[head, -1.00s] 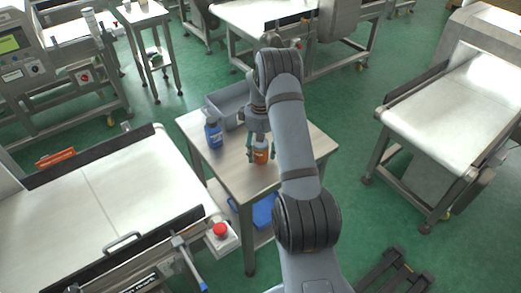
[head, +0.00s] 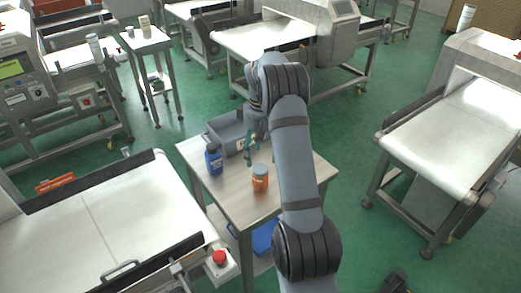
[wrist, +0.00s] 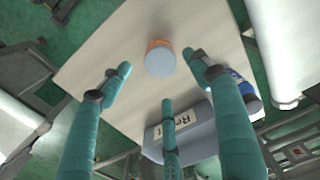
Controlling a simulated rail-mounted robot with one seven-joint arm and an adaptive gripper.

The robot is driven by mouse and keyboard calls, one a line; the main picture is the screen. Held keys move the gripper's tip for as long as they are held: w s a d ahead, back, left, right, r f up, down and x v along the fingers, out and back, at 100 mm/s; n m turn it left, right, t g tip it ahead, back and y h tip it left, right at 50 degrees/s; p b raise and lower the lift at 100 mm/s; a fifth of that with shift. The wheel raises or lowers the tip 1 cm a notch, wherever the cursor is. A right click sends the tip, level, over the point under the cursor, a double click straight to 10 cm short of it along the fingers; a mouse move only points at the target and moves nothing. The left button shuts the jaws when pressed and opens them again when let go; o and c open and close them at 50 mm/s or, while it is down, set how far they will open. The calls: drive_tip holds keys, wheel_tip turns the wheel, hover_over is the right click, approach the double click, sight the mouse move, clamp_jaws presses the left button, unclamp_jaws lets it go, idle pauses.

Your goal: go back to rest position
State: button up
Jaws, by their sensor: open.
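My gripper (head: 261,158) is open and empty above the small table (head: 243,205). An orange bottle with a grey lid (head: 260,183) stands upright on the table, just in front of the gripper in the head view. In the wrist view the bottle (wrist: 159,60) shows beyond the spread teal fingers (wrist: 160,72), apart from them. My arm hides part of the table's right side.
A blue bottle (head: 213,160) stands on the table beside a grey bin (head: 222,121); the bin's label shows in the wrist view (wrist: 187,121). Conveyors stand left (head: 105,215) and right (head: 450,120). Green floor (head: 355,150) lies between.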

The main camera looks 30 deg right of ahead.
sight(260, 168)
drive_tip(key=shift+r, duration=0.8)
wheel_tip(260, 168, down, 12)
drive_tip(key=shift+s+f, duration=0.1)
drive_tip(key=shift+f, duration=0.15)
drive_tip(key=shift+r+b, duration=0.4)
drive_tip(key=shift+r, duration=1.35)
